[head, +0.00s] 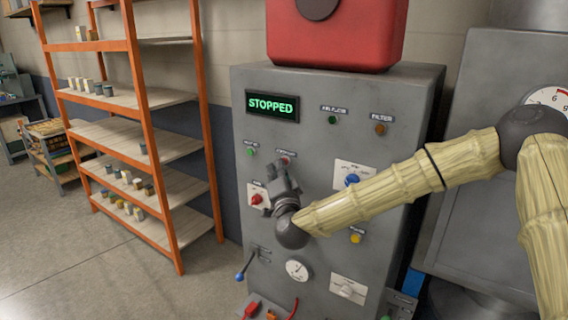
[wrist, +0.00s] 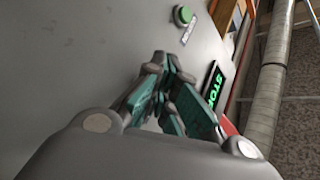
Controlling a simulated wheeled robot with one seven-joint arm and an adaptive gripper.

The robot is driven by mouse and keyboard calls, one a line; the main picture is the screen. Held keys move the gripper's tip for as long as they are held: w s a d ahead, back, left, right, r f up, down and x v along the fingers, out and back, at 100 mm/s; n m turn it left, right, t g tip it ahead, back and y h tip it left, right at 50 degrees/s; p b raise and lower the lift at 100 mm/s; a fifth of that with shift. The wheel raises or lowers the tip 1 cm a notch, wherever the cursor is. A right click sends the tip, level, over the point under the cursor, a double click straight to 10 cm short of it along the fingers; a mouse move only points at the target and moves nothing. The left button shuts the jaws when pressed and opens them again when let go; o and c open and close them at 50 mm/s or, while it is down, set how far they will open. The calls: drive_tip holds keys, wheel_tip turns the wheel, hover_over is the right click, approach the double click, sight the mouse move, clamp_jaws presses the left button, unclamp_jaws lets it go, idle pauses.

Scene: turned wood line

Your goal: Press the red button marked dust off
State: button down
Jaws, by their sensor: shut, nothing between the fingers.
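The grey control cabinet (head: 315,130) fills the middle of the head view, with a lit green display (head: 272,105) reading STOPPED. A small red button (head: 285,160) sits under a label too small to read, just above the tip of my gripper (head: 280,170); my gripper partly covers it. My gripper is shut and empty, with its fingers close to the panel; I cannot tell whether they touch the button. In the wrist view the shut fingers (wrist: 167,75) point toward the panel and the red button is hidden behind them. The display (wrist: 212,88) shows beside them.
A green button (head: 251,152) lies left of my gripper, and a red knob (head: 257,199) lower left. A blue knob (head: 351,180) and yellow button (head: 355,238) are to the right. A blue-tipped lever (head: 240,276) sticks out below. Orange shelving (head: 139,120) stands left.

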drive_tip(key=shift+s+a, duration=0.45)
drive_tip(key=shift+s, duration=0.15)
drive_tip(key=s+a, duration=0.1)
drive_tip(key=s, duration=0.1)
drive_tip(key=s+a+b, duration=0.1)
drive_tip(key=s+a, duration=0.1)
drive_tip(key=shift+b, duration=0.3)
idle(0.4)
idle(0.4)
